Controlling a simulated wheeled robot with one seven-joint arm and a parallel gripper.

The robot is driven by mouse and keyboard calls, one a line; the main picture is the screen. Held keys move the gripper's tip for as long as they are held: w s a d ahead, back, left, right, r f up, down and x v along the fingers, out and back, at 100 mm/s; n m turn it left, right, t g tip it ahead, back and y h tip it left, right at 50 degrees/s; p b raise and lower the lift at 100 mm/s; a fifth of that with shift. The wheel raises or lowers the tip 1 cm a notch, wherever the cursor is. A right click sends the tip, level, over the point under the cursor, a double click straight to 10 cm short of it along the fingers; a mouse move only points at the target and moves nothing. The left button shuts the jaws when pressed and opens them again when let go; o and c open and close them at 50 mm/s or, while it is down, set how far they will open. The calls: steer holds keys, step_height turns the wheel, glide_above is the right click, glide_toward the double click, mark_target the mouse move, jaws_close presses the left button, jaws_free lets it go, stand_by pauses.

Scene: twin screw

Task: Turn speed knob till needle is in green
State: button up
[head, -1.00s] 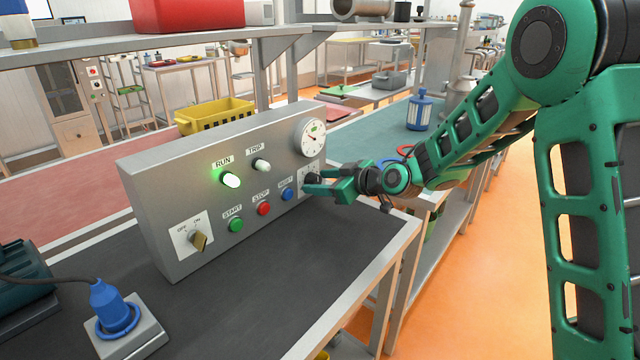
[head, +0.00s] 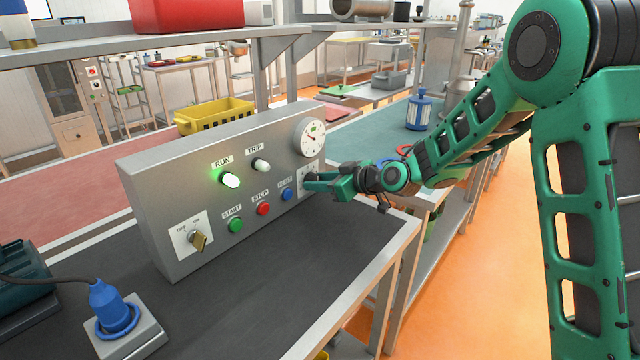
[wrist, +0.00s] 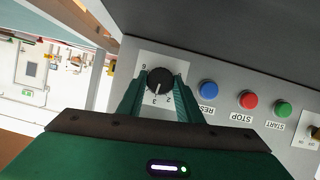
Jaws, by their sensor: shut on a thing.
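The speed knob (wrist: 160,80) is black with a white pointer line and sits on a numbered white plate (wrist: 146,62). In the wrist view the line points down, near the 3. My gripper (wrist: 159,88) is shut on the knob, one green finger on each side. In the head view my gripper (head: 318,184) reaches the panel's right end and hides most of the knob. The round white gauge (head: 310,138) is above it, with a small green mark near the top of its face. Its needle is too small to read surely.
The grey panel (head: 165,235) carries the lit green RUN lamp (head: 231,180), an unlit TRIP lamp (head: 261,164), START (head: 236,225), STOP (head: 264,209) and RESET (head: 287,195) buttons. A yellow key switch (head: 198,241) is at left.

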steer(key=shift+w+d+m+g+y, duration=0.2)
steer(key=shift+m+g+y, duration=0.5)
steer(key=shift+m, duration=0.5)
steer(key=shift+f+m+g+y, duration=0.1)
steer(key=shift+m+g+y, duration=0.4)
steer(key=shift+m, duration=0.5)
steer(key=o, duration=1)
steer(key=shift+o, duration=0.2)
steer(key=v, duration=1)
steer(key=shift+d, duration=0.35)
